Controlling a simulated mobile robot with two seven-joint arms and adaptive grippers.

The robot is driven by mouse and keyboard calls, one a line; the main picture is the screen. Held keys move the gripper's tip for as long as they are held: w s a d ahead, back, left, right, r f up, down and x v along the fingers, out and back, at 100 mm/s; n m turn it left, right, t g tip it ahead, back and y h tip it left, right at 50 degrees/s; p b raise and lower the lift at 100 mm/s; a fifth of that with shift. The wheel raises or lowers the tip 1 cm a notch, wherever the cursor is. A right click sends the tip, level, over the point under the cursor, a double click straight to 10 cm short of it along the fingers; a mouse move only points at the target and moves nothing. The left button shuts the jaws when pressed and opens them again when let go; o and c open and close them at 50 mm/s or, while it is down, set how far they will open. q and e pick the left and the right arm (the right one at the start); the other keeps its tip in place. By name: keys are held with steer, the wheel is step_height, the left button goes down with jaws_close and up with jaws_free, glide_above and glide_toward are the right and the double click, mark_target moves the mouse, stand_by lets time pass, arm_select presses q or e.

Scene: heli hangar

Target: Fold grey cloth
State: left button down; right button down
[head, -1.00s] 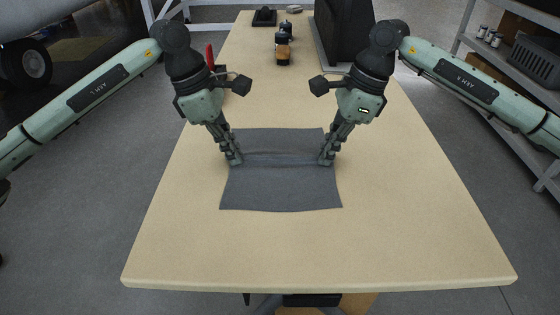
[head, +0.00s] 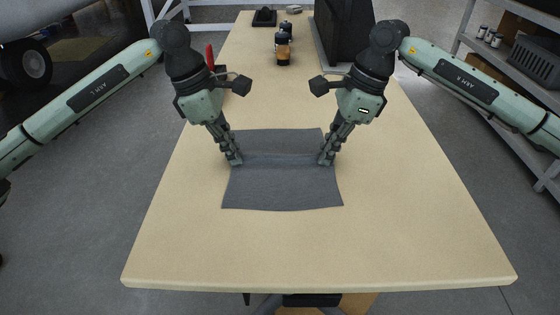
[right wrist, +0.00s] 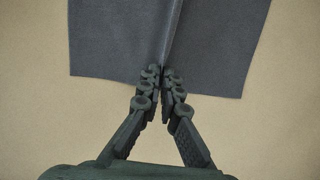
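The grey cloth (head: 284,188) lies on the wooden table with a raised crease running across its middle between my grippers. My left gripper (head: 236,161) is at the cloth's left edge, at the end of the crease; its fingertips look close together. My right gripper (head: 326,161) is at the right edge, at the other end of the crease. In the right wrist view the right gripper (right wrist: 162,70) has its fingertips closed on the ridge of the cloth (right wrist: 115,40), which spreads flat on both sides.
The table (head: 320,255) is bare in front of the cloth and at both sides. A bottle with an orange band (head: 283,50), a black case (head: 343,30) and a red item (head: 210,56) stand farther back. Shelves (head: 500,60) are at right.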

stand_by(0.8)
